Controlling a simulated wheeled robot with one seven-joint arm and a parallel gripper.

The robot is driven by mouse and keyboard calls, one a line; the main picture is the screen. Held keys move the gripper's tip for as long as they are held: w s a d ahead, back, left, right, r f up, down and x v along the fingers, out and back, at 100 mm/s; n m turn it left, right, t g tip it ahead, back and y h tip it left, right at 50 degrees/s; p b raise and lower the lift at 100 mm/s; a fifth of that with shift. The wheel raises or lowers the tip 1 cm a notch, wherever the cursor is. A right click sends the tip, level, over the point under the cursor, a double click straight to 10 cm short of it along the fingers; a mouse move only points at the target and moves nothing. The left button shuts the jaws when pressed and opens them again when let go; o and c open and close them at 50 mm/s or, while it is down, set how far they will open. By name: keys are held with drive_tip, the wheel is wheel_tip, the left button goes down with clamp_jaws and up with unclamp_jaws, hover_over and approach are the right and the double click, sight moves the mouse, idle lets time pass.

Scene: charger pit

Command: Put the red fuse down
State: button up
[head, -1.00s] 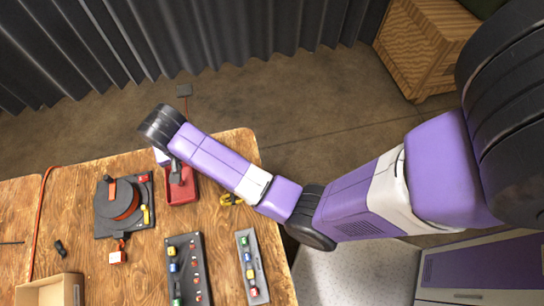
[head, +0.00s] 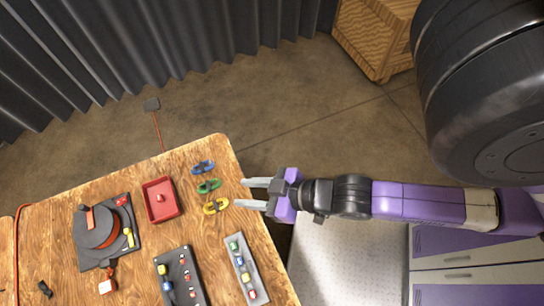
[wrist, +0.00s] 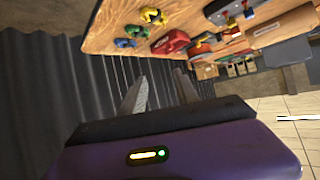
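A small red piece, likely the red fuse (head: 161,198), lies inside the red tray (head: 151,213) on the wooden table. The tray also shows in the wrist view (wrist: 170,43), where its contents are too small to tell. My gripper (head: 240,193) is open, with its two pale fingers apart and nothing between them. It is past the table's right edge, well to the right of the tray, pointing left. In the wrist view the two fingers (wrist: 160,92) also stand apart and empty.
Blue (head: 203,167), green (head: 208,186) and yellow (head: 215,206) clamp-like pieces lie right of the tray. A dark panel (head: 180,277) and a grey strip (head: 246,270) hold small coloured parts. A black reel device (head: 100,235) stands left.

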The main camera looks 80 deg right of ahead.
drive_tip(key=s+a+r+t, duration=0.3)
drive_tip(key=s+r, duration=0.3)
drive_tip(key=r, duration=0.6)
drive_tip(key=shift+r+n, duration=0.15)
drive_tip(key=shift+n, duration=0.25)
drive_tip(key=shift+s, duration=0.1)
wheel_tip(320, 180, down, 3)
drive_tip(key=b, duration=0.3)
drive_tip(key=shift+f, duration=0.2)
